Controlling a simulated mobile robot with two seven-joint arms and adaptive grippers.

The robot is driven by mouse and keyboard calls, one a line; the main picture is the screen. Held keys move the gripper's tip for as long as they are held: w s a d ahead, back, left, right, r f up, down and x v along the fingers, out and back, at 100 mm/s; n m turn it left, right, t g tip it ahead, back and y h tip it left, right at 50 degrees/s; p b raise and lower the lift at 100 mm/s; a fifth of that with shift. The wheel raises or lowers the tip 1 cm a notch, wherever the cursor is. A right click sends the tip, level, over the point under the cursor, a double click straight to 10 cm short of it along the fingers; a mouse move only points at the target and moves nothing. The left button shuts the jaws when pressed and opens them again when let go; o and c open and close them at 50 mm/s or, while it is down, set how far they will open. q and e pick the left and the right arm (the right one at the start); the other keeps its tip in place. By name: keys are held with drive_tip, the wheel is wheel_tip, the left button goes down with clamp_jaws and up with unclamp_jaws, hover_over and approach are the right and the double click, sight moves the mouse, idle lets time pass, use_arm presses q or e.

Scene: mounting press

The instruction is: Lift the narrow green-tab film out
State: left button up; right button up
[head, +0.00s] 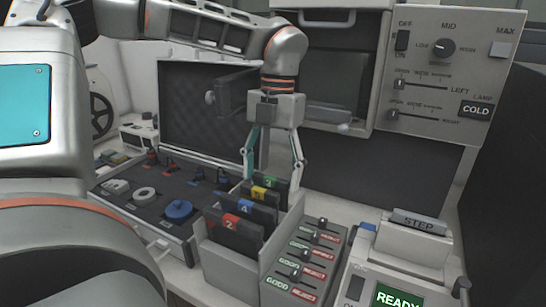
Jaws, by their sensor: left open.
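Several dark films stand upright in a grey open-topped box (225,260). Each carries a coloured, numbered tab. The green-tab film (269,184), marked 3, is at the back of the row. In front of it come the yellow-tab film (258,194), the blue-tab film (245,209) and the red-tab film (231,222). My left gripper (273,174) points down at the back of the box, fingers spread. Its fingertips are on either side of the green-tab film's top, and I cannot tell whether they touch it. My right gripper is not in view.
A panel of GOOD/REJECT sliders (306,262) adjoins the box on the right. Left of it is a dark case (130,210) with knobs and a blue disc (179,209). A READY/STEP machine (400,260) stands front right; a control panel (450,70) is above.

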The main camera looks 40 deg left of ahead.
use_arm(q)
drive_tip(key=shift+s+f, duration=0.1)
drive_tip(key=shift+f, duration=0.75)
drive_tip(key=shift+c, duration=0.2)
